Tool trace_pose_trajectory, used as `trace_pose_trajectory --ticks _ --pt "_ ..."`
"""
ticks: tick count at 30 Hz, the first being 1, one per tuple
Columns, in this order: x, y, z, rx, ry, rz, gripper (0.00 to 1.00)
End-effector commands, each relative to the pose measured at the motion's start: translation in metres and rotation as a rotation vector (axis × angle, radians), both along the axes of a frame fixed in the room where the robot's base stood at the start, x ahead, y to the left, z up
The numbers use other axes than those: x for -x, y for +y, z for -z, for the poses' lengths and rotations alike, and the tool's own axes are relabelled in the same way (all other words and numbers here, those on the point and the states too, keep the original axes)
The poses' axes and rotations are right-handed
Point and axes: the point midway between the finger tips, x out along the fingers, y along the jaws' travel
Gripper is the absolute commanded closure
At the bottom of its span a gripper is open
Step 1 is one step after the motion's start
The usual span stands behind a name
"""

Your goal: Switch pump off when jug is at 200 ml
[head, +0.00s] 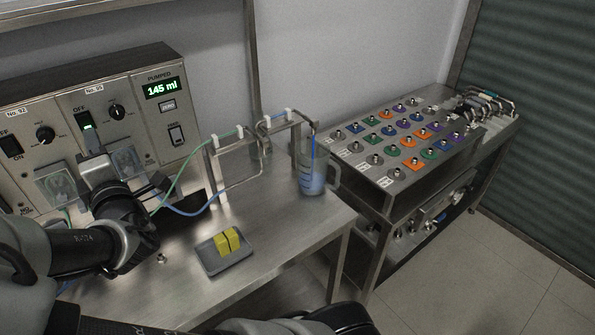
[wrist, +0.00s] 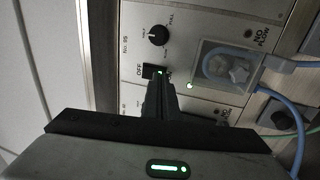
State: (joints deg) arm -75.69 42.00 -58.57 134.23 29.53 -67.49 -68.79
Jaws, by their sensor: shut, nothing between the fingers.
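The pump panel No. 95 (head: 117,143) has a rocker switch (head: 86,124) under an OFF label, with a green light on it. The switch also shows in the wrist view (wrist: 153,71). The display (head: 161,88) above right reads 145 ml under the word PUMPED. The clear jug (head: 313,178) stands on the bench at right with bluish liquid in it; its level marks are too small to read. My gripper (head: 93,150) is shut and empty, its fingertips (wrist: 161,79) right at the switch. I cannot tell whether they touch it.
A dial (head: 117,112) sits right of the switch, and a clear-covered pump head (head: 126,160) below. Another panel with a switch (head: 10,146) is at left. Green and blue tubes run to metal stands (head: 212,170).

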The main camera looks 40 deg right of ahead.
Motion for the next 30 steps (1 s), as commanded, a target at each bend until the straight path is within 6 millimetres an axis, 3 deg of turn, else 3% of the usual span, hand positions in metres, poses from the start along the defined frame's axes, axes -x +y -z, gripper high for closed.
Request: trace_pose_trajectory --ticks 8,30 --pt "0.000 0.000 -0.002 0.000 0.000 0.000 1.00" --pt "0.000 0.001 -0.030 0.000 0.000 -0.001 1.00"
